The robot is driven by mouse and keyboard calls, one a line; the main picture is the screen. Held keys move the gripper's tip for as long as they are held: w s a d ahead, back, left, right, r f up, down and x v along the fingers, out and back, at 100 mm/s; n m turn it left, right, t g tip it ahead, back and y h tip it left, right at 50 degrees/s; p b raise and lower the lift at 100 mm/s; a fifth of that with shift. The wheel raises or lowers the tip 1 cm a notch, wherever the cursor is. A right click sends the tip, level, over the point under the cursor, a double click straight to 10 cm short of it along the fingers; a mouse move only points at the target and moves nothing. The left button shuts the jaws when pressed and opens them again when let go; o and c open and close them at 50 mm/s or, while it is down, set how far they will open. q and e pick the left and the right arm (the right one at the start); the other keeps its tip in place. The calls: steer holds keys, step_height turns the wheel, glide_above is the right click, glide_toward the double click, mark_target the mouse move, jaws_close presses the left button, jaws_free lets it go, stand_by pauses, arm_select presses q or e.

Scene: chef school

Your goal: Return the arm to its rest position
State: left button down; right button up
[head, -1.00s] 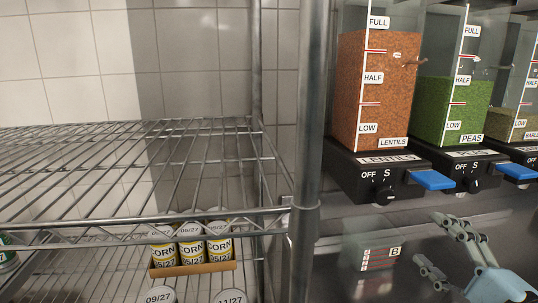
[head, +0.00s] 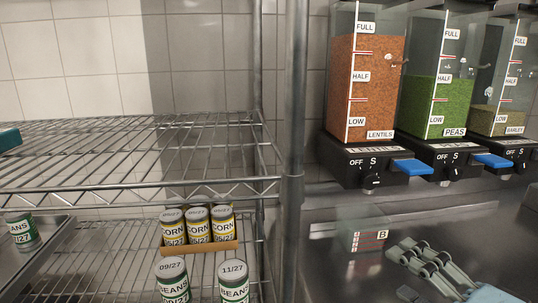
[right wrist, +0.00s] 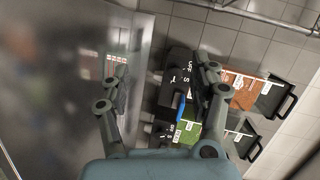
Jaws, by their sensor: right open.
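My right gripper (head: 403,268) is at the lower right of the head view, over the grey metal surface below the dispensers. Its grey fingers are spread, with nothing between them. Its blue-grey palm (head: 488,294) is cut by the bottom edge. In the right wrist view, the open fingers (right wrist: 160,75) stand apart, with dispensers beyond them. I see no left gripper in these views.
Lentils (head: 365,90), peas (head: 437,105) and barley (head: 495,120) dispensers stand above the gripper. A metal post (head: 293,120) separates them from the wire shelf (head: 130,160). Corn cans (head: 198,228) and beans cans (head: 174,283) stand lower left.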

steer(key=s+d+f+n+g+h, duration=0.35)
steer(key=s+n+g, duration=0.2)
steer(key=s, duration=0.35)
steer(key=s+d+f+n+g+h, duration=0.3)
steer(key=s+f+n+g, duration=0.15)
steer(key=s+n, duration=0.3)
steer(key=s+d+f+g+b, duration=0.15)
steer(key=f+b, duration=0.25)
steer(key=f, duration=0.9)
steer(key=s+d+f+m+b, duration=0.1)
steer(key=s+f+b, duration=0.15)
steer(key=f, duration=1.05)
steer(key=s+d+f+g+b, duration=0.1)
steer(key=f+b, duration=0.3)
steer(key=f, duration=0.8)
arm_select(q)
step_height(320, 180, down, 18)
steer(key=s+b, duration=0.2)
steer(key=b, duration=0.4)
steer(key=shift+r+g+b, duration=0.25)
steer(key=shift+g+b, duration=0.05)
steer(key=shift+b, duration=0.1)
arm_select(e)
steer(key=s+f, duration=1.7)
steer(key=f, duration=0.4)
steer(key=shift+d+g, duration=0.35)
steer(key=shift+g, duration=0.1)
